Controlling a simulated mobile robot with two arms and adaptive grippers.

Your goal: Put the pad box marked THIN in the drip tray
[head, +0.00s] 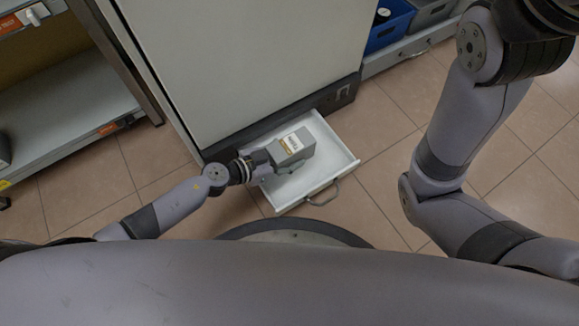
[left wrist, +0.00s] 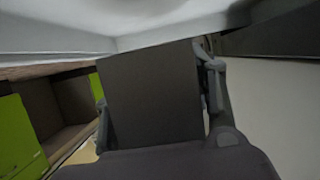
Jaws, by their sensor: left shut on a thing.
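A grey box (head: 298,154) with a white and orange-brown label is in my left gripper (head: 262,163). The label's wording is too small to read for sure. The box overlaps the white drip tray (head: 338,148), which is pulled out from the base of a tall cabinet. I cannot tell whether the box touches the tray floor. In the left wrist view the dark face of the box (left wrist: 152,95) sits between the two fingers of the gripper (left wrist: 158,105), with a white surface just beyond it. My right gripper is out of view.
The tray has a grey handle (head: 323,193) at its front. The tall light cabinet (head: 240,60) stands behind it. A grey shelf unit (head: 70,110) is at the left, and a blue bin (head: 388,25) is at the back right. The tiled floor to the right is clear.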

